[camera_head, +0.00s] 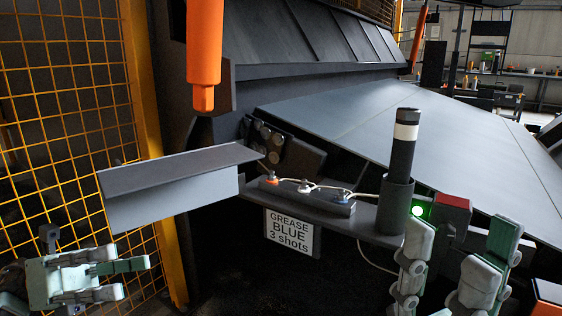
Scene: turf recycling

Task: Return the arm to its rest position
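My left gripper (122,278) is at the lower left, its pale green-white fingers pointing right. The fingers are apart and nothing shows between them. It is below the grey angled shelf (170,195) and in front of the yellow mesh. My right gripper (458,250) is at the lower right, its fingers pointing up and spread apart, with nothing visible between them. It is in front of the red-ended dark box (453,207) and a green light (417,211). Most of both arms is outside the view.
A black cylinder with a white band (404,145) stands upright in a holder on a ledge. Orange, white and blue fittings (304,187) sit left of it, above a sign (289,232) reading "GREASE BLUE 3 shots". Yellow mesh fencing (60,120) borders the left. An orange cylinder (204,50) hangs above.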

